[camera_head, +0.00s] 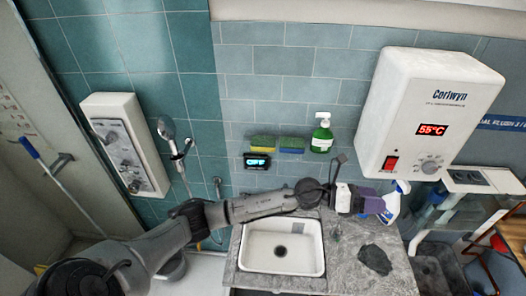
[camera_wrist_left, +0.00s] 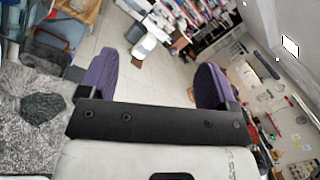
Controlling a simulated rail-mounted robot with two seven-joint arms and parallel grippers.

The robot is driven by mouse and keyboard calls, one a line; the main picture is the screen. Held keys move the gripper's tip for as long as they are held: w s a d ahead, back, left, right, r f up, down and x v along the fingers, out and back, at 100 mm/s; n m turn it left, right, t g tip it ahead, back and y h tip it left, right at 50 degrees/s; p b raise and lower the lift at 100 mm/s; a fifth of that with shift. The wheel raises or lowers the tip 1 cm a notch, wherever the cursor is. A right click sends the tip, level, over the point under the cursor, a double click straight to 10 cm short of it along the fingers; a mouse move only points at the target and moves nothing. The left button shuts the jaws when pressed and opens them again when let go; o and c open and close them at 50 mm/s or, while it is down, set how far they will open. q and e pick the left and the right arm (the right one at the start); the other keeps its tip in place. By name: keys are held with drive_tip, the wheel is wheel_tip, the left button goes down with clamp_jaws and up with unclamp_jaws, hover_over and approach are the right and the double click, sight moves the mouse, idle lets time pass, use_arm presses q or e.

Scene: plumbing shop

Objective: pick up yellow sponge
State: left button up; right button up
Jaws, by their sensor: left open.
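The yellow sponge (camera_head: 263,142) is yellow with a dark green layer. It sits on the back edge behind the sink in the head view, beside a blue and green sponge (camera_head: 292,144). My left gripper (camera_head: 381,204) is to the right of the sink, well right of the yellow sponge and apart from it. In the left wrist view the two purple fingers (camera_wrist_left: 154,82) are spread wide with nothing between them. That view faces the room and does not show the sponge. My right gripper is in neither view.
A green pump bottle (camera_head: 321,134) stands right of the sponges. A small black display (camera_head: 257,162) is just below the yellow sponge. My left arm crosses above the white sink (camera_head: 258,263). A blue and white spray bottle (camera_head: 393,205) is by the gripper. A water heater (camera_head: 425,110) hangs at right.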

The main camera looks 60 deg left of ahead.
use_arm(q)
drive_tip(key=w+a+m+g+y+b, duration=0.2)
drive_tip(key=a+m+g+y, duration=0.15)
drive_tip(key=a, duration=0.65)
drive_tip(key=w+a+m+g+y+b, duration=0.25)
drive_tip(key=a+m+y, duration=0.2)
drive_tip(key=a, duration=0.65)
drive_tip(key=s+a+r+g+y+b, duration=0.1)
drive_tip(key=s+a+r+g+y, duration=0.1)
drive_tip(key=s+a, duration=0.35)
drive_tip(key=s+a+r+g+y, duration=0.1)
drive_tip(key=s+a+g+y, duration=0.1)
drive_tip(key=a, duration=0.7)
drive_tip(key=s+a+r+g+y+b, duration=0.1)
drive_tip(key=s+a+r, duration=0.1)
drive_tip(key=s+a, duration=0.35)
drive_tip(key=n, duration=0.1)
hover_over(263, 141)
drive_tip(key=s, duration=0.1)
drive_tip(key=shift+g+y, duration=0.3)
wheel_tip(263, 141, down, 7)
drive_tip(key=shift+w+f, duration=0.15)
drive_tip(key=shift+f, duration=0.45)
drive_tip(key=f, duration=0.1)
drive_tip(key=f+p, duration=0.1)
drive_tip(key=f, duration=0.2)
drive_tip(key=shift+w+a, duration=0.1)
drive_tip(key=shift+w, duration=0.2)
drive_tip(key=shift+w+f, duration=0.1)
drive_tip(key=shift+f, duration=0.45)
